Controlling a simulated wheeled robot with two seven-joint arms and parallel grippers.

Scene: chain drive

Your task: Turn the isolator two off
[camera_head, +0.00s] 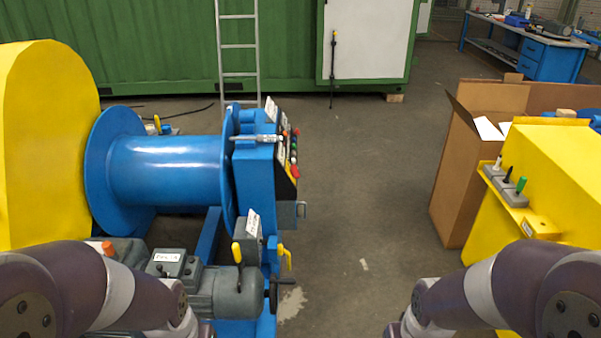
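I cannot tell which part is isolator two, as the labels are too small to read. A blue winch drum (165,170) stands at left, with a dark control panel (287,160) of coloured buttons on its right side. Below it are two yellow handles, one upright on a grey housing (237,253) and one at the blue frame's right (285,257). A grey box with a white label (168,256) sits near my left arm. On the yellow machine at right, a grey switch row (507,187) carries white, black and green levers. Both my forearms show at the bottom; neither gripper is visible.
A yellow guard (45,140) stands at far left. An open cardboard box (455,185) stands beside the yellow machine (560,170). A ladder (239,45) leans by the green container (150,50). The floor between the machines (365,190) is clear.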

